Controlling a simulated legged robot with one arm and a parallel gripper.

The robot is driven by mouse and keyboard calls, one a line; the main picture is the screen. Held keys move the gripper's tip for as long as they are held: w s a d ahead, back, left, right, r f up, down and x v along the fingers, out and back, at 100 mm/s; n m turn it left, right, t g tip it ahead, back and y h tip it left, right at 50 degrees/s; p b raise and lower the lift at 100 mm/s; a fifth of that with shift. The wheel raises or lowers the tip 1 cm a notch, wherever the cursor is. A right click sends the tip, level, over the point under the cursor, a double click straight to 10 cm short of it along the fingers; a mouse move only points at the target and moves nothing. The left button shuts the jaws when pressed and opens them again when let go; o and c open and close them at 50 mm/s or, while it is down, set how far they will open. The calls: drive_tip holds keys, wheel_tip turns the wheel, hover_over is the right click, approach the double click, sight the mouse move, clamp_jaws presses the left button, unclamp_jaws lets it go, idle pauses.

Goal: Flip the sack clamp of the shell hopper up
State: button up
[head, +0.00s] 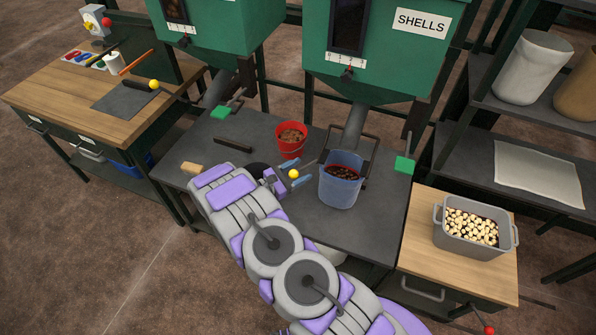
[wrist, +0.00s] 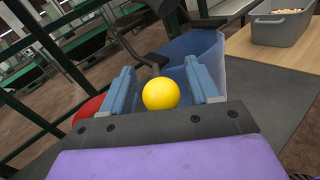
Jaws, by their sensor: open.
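The shell hopper (head: 375,50) is green with a SHELLS label. A spout (head: 354,125) comes down from it into a translucent blue bag (head: 340,190) holding dark contents. A dark clamp frame is around the spout at the bag's mouth. Its lever ends in a yellow ball (head: 293,174), low on the bag's left. My gripper (head: 297,172) is open, its blue fingers on either side of the ball. In the wrist view the ball (wrist: 161,94) sits between the fingers with a small gap on each side. The bag (wrist: 195,52) is just beyond.
A red bucket (head: 291,138) stands behind my gripper on the dark table (head: 385,215). A dark bar (head: 233,145) and a tan block (head: 192,168) lie to the left. A grey bin (head: 474,242) of pale pieces stands right. Another green hopper (head: 220,22) has its own yellow-ball lever (head: 154,85).

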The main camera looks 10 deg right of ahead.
drive_tip(key=shift+c, duration=0.3)
clamp_jaws()
drive_tip(key=shift+r, duration=0.1)
